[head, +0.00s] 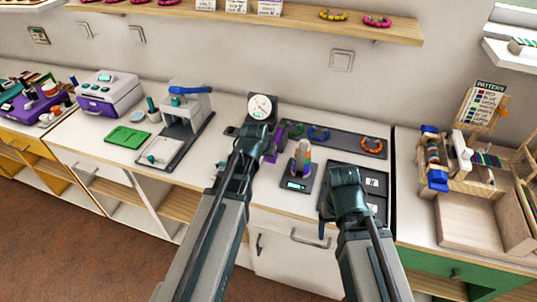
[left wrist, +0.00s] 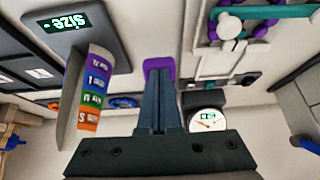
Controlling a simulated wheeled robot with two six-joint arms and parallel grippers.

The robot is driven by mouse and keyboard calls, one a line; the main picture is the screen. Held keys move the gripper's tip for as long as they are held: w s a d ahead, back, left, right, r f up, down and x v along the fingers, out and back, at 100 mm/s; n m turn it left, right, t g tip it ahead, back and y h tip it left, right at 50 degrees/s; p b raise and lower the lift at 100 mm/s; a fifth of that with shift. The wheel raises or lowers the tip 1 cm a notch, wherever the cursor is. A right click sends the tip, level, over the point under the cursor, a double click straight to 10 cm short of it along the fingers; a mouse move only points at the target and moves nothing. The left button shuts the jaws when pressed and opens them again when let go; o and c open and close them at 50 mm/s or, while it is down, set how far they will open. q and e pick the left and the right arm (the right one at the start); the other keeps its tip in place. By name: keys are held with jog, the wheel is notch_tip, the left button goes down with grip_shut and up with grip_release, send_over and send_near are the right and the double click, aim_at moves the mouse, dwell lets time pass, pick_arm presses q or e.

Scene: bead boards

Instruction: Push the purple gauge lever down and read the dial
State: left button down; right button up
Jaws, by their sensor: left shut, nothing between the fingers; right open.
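The gauge has a round white dial (head: 262,107) with a red needle, standing at the back of the counter. The dial also shows in the left wrist view (left wrist: 207,121), but its reading is too small to make out. The purple lever (head: 280,141) is partly hidden behind my left arm. In the left wrist view my left gripper (left wrist: 159,78) is shut and empty, its tips at the purple lever end (left wrist: 158,64); I cannot tell whether they touch. My right gripper (head: 327,212) is open, over the dark tray at the right, its fingers mostly hidden.
A size gauge with a coloured scale (head: 302,160) stands between my arms. A dark board (head: 340,143) with bead rings lies behind it. A press (head: 187,112) and a green board (head: 128,137) are at the left. A wooden rack (head: 465,165) stands on the right counter.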

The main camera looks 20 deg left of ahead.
pick_arm(q)
jog(key=shift+s+f, duration=0.1)
jog(key=shift+f, duration=0.4)
jog(key=shift+s+f+b, duration=0.1)
jog(key=shift+s+b, duration=0.1)
jog(key=shift+b, duration=0.2)
pick_arm(e)
jog(key=shift+s+f, duration=0.1)
jog(key=shift+f, duration=0.55)
pick_arm(q)
jog(key=shift+f, duration=0.1)
pick_arm(e)
jog(key=shift+f, duration=0.1)
